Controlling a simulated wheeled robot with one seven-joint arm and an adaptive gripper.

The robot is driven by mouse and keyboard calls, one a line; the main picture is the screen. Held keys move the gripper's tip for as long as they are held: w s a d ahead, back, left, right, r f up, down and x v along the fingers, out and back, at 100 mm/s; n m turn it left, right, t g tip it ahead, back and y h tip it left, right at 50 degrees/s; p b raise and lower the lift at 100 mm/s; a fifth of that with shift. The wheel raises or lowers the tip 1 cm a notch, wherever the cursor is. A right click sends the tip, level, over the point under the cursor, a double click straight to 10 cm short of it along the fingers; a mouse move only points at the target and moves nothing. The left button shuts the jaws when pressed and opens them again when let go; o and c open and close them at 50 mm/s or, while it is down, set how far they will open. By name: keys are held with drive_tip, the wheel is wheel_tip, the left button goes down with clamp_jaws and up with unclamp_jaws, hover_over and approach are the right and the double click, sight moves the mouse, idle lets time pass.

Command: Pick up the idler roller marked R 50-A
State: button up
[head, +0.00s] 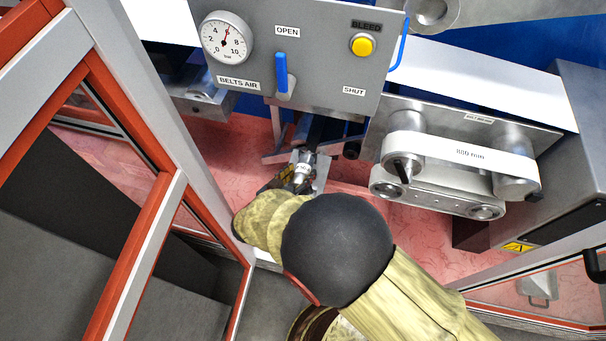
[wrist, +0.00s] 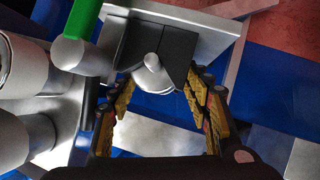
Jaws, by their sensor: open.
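In the head view, a small pale metal roller (head: 302,172) with a tiny label lies low behind the panel, beyond my arm. The label is too small to read, so I cannot confirm R 50-A. My gripper (head: 288,179) is right beside it, partly hidden by my own arm. In the wrist view, my gripper (wrist: 160,84) is open, with yellow and black fingers apart. A short metal cylinder with a rounded end (wrist: 152,74) shows between and just beyond the fingertips, against a dark block (wrist: 178,50). I cannot tell whether the fingers touch it.
A grey panel (head: 325,58) with gauge and blue lever hangs above my gripper. A belted roller unit (head: 440,190) stands at right. An orange-and-grey door frame (head: 150,85) stands close at left. The wrist view shows a green-ended bar (wrist: 84,20) and large rollers (wrist: 20,65) at left.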

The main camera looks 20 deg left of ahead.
drive_tip(key=shift+w+f, duration=0.2)
drive_tip(key=shift+w, duration=0.1)
drive_tip(key=shift+r, duration=0.1)
drive_tip(key=shift+c, duration=1.1)
drive_tip(key=c, duration=1.1)
